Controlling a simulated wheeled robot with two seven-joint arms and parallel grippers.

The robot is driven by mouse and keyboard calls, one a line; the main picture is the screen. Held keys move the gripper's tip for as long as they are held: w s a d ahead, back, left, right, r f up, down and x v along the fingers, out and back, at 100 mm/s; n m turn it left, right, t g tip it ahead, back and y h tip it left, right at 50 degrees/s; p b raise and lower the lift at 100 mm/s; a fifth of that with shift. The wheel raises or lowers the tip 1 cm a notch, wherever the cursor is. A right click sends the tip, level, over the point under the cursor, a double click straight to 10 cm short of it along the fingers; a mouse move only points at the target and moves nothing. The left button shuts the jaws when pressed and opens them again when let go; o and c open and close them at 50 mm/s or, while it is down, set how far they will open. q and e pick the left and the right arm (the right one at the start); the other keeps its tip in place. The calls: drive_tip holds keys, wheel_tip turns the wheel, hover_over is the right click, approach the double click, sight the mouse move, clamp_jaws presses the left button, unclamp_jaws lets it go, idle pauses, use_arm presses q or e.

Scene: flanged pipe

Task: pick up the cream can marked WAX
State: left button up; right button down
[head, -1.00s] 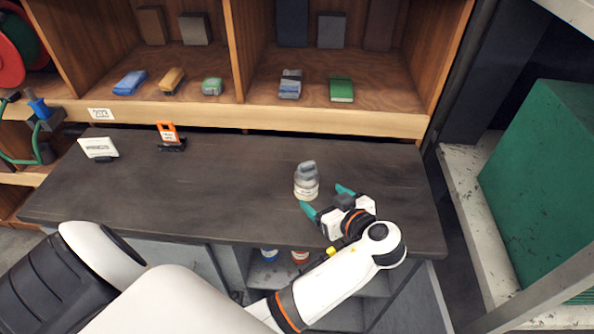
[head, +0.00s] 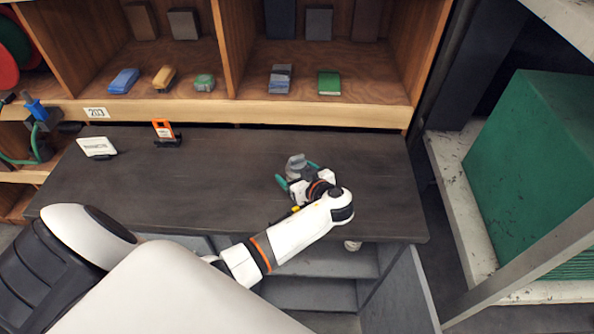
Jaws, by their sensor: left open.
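A pale can (head: 295,163) with a grey top stands upright on the dark worktop. Its lower part is hidden behind my left gripper, and I cannot read its label now. My left gripper (head: 297,174) is open, with its teal fingers on either side of the can's near part. I cannot tell whether the fingers touch it. My right gripper is out of view.
The dark worktop (head: 220,190) is mostly clear. A white sign (head: 97,147) and an orange-framed stand (head: 164,131) are at its left. A wooden shelf with several small items runs behind. A small pale item (head: 352,245) shows below the front edge.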

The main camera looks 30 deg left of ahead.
use_arm(q)
drive_tip(key=c, duration=0.9)
drive_tip(key=shift+o, duration=0.2)
